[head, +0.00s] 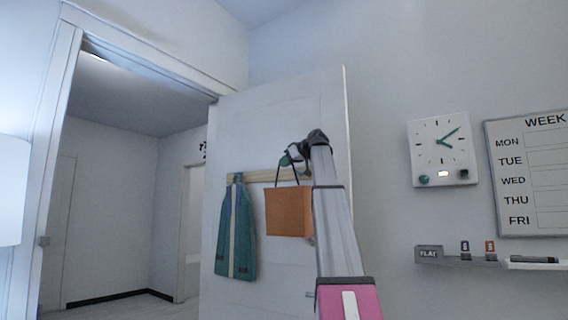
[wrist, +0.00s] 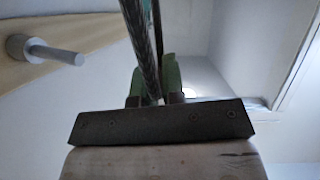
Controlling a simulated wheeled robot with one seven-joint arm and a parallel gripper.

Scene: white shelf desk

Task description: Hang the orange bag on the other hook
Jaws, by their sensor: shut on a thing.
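The orange bag (head: 288,212) hangs upright in front of the door, below the wooden hook rail (head: 262,177). Its dark handles rise above the rail to my gripper (head: 291,157). In the wrist view, my gripper (wrist: 154,78) has its green fingers shut on the dark strap (wrist: 143,38). A round peg hook (wrist: 45,50) sticks out from the rail at the left of that view, apart from the strap. The bag's body is out of the wrist view. My arm hides the rail's right end in the head view.
A teal garment (head: 236,230) hangs on the rail left of the bag. The rail is on an open white door (head: 285,115) beside a doorway. A clock (head: 442,149), a weekly whiteboard (head: 530,175) and a small ledge (head: 485,260) are on the right wall.

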